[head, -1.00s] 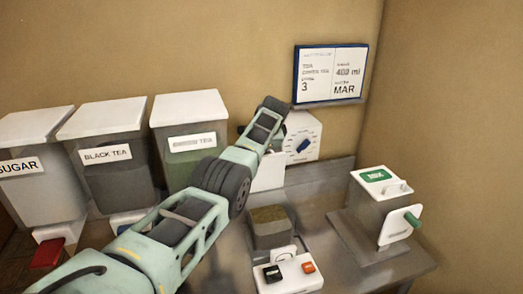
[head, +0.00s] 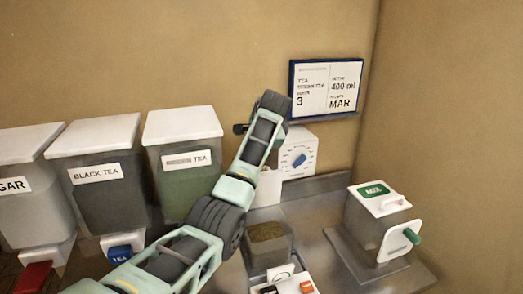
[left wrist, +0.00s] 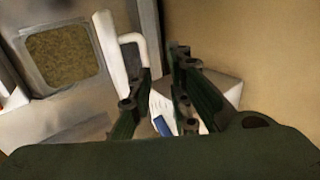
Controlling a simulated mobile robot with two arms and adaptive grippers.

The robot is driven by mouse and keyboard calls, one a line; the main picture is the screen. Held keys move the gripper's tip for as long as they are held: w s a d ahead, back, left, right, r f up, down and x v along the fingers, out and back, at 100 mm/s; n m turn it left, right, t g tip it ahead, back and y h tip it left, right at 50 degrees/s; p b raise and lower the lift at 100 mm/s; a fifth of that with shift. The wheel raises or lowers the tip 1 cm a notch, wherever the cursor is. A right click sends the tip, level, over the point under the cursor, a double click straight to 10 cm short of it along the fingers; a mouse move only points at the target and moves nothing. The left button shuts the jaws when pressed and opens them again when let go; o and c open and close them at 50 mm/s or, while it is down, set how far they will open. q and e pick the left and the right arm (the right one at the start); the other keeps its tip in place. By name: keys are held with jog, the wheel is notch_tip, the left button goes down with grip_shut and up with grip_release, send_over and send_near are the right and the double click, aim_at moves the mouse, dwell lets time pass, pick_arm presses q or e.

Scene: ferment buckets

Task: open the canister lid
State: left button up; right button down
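A grey box-shaped canister (head: 372,228) stands at the right of the counter in the head view. Its white lid (head: 385,196) has a green label and a small handle and lies flat on top. A white plate with a green knob (head: 414,236) is on its side. My left gripper shows in the left wrist view (left wrist: 163,92), with its fingers apart and nothing between them. It is well left of the canister, in front of the white dial box (head: 297,150), whose blue knob (left wrist: 163,126) shows beyond the fingers. In the head view its fingertips are mostly hidden. My right gripper is not seen.
White-lidded bins stand at the left, including the black tea bin (head: 97,185) and a green-tinted tea bin (head: 187,165). An open container of brown-green leaves (head: 268,238) sits mid-counter, near my left arm. A sign (head: 327,88) hangs behind. Counter between leaves and canister is clear.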

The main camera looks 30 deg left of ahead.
pick_arm(q)
jog(key=shift+s+d+r, duration=0.35)
jog(key=shift+d+r, duration=0.25)
jog(key=shift+s+d+r, duration=0.35)
jog(key=shift+d+r, duration=0.2)
jog(key=shift+s+d+r, duration=0.15)
jog(key=shift+s+r, duration=0.05)
jog(key=shift+s, duration=0.05)
